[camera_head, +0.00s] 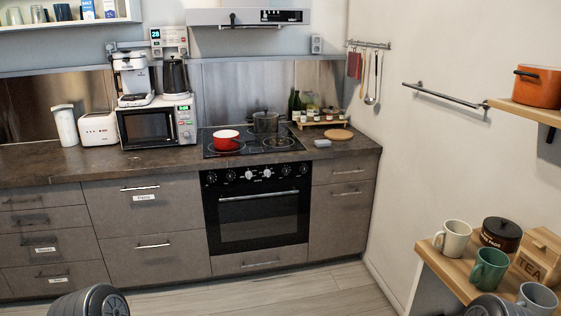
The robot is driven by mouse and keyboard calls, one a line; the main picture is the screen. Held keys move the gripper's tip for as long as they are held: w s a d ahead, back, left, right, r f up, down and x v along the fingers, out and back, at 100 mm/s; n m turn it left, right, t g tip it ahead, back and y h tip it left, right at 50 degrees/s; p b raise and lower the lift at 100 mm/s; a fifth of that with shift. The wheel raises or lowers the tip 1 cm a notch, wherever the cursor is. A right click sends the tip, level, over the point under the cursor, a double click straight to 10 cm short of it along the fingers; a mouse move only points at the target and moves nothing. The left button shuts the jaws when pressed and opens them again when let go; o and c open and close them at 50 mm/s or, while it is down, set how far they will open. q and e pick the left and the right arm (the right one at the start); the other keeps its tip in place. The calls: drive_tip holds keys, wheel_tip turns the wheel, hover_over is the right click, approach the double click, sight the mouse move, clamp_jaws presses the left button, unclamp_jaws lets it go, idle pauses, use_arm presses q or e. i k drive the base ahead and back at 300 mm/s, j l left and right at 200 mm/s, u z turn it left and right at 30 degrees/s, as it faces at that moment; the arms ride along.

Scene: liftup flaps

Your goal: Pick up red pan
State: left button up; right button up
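The red pan (226,143) stands upright on the left part of the black glass cooktop (282,145), which is set in the counter. It is small and round with a pale inside, and a dark handle seems to point to its right. Neither of my grippers is in view. Only dark rounded parts of my own arms show at the bottom edge, at left and right, far from the pan.
A dark pot (265,122) stands behind and right of the pan. A microwave (158,124) is to its left. Beside the cooktop are a spice tray (322,123) and a round board (338,135). An orange pot (538,87) and several mugs occupy right shelves. Floor before the oven is clear.

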sight(223, 139)
drive_tip(key=i+u, duration=0.1)
drive_tip(key=i, duration=0.5)
drive_tip(key=i+l+u, duration=0.1)
drive_tip(key=i, duration=0.55)
drive_tip(key=i+l+u, duration=0.1)
drive_tip(key=i, duration=0.5)
drive_tip(key=i+l+u, duration=0.1)
drive_tip(key=i+l, duration=0.15)
drive_tip(key=i, duration=0.35)
drive_tip(key=i+l+u, duration=0.25)
drive_tip(key=i, duration=0.3)
